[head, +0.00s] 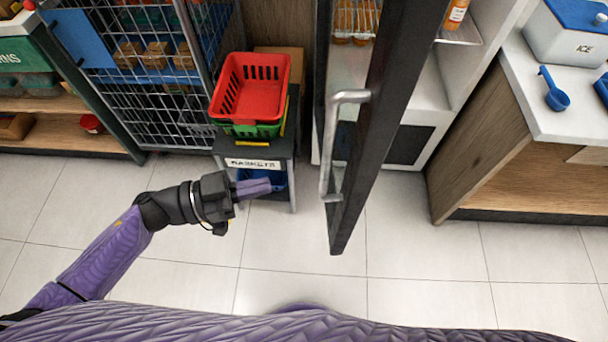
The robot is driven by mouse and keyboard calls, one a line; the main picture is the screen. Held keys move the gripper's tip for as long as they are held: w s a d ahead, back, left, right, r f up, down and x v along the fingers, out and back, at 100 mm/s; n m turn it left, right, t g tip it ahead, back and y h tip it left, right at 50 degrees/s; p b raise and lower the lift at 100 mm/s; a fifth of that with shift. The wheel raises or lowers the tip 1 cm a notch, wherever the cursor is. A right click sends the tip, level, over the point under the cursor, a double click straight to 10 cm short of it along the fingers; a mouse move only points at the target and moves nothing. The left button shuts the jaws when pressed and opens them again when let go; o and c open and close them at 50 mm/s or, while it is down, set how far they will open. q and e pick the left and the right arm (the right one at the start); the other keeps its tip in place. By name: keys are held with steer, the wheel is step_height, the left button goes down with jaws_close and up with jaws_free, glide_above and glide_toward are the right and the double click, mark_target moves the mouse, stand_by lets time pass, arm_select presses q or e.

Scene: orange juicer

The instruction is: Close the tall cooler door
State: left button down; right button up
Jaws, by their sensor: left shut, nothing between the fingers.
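The tall cooler (437,85) stands at the back, right of the middle, with its white interior partly in view. Its dark-framed glass door (378,115) stands open and juts out toward me. A silver bar handle (330,145) is on the door's left face. My left gripper (268,187) is shut and empty, left of the door handle and apart from it, in front of the basket stand. My right gripper is not in view.
A stand (262,150) holds stacked red and green baskets (250,88). A wire cage (150,75) is left of it. At right, a wooden counter (520,140) carries an ice box (570,35) and blue scoop (556,90). The tiled floor (420,270) in front is clear.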

arm_select(q)
steer(key=x, duration=0.8)
